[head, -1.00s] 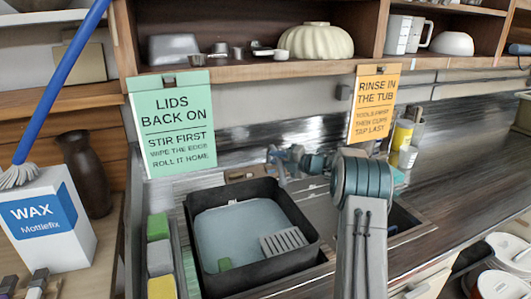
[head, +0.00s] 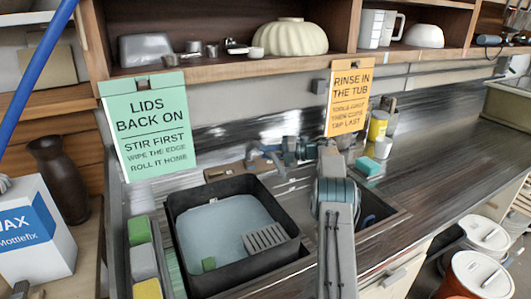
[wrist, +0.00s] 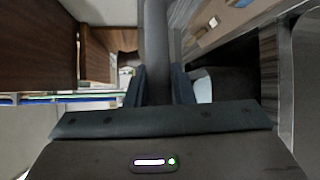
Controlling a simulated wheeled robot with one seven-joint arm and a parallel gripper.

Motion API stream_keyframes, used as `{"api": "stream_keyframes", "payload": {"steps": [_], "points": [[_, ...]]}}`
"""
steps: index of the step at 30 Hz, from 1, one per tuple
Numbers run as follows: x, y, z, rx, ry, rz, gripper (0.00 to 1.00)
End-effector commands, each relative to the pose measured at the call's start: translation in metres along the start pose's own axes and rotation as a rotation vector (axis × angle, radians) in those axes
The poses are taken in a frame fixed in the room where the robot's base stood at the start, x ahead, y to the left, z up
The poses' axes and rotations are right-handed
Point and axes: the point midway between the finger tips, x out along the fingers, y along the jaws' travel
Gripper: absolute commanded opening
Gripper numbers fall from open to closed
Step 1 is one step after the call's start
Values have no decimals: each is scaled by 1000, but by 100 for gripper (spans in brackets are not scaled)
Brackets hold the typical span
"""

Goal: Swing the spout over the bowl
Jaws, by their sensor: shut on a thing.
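The grey tap spout (head: 265,157) shows at the back of the sink, behind the right rear corner of the black tub. My gripper (head: 282,152) is at the spout, partly hidden by my arm. In the wrist view a grey tube, the spout (wrist: 156,45), runs between the two dark fingers of my gripper (wrist: 157,88), which are shut on it. A dark sink bowl (head: 372,208) lies right of my forearm, partly hidden by it. The spout's outlet is too small to place exactly.
The black tub (head: 180,222) holds pale water, a grey slotted piece and a green block. Sponges (head: 144,262) line its left side. Green (head: 150,135) and orange (head: 350,100) signs hang from the shelf above. A yellow bottle (head: 378,125) and cup stand right of the tap.

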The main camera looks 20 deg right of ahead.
Motion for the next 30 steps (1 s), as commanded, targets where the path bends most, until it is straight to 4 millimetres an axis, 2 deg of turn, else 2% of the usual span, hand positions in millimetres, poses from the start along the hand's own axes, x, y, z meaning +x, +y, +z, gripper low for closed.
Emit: {"api": "stream_keyframes", "payload": {"steps": [24, 25, 27, 30], "points": [[-6, -1, 4, -6, 32, 5, 0], [-6, -1, 4, -6, 32, 5, 27], [-6, -1, 4, -6, 32, 6, 43], [-5, -1, 4, -6, 33, 6, 43]]}}
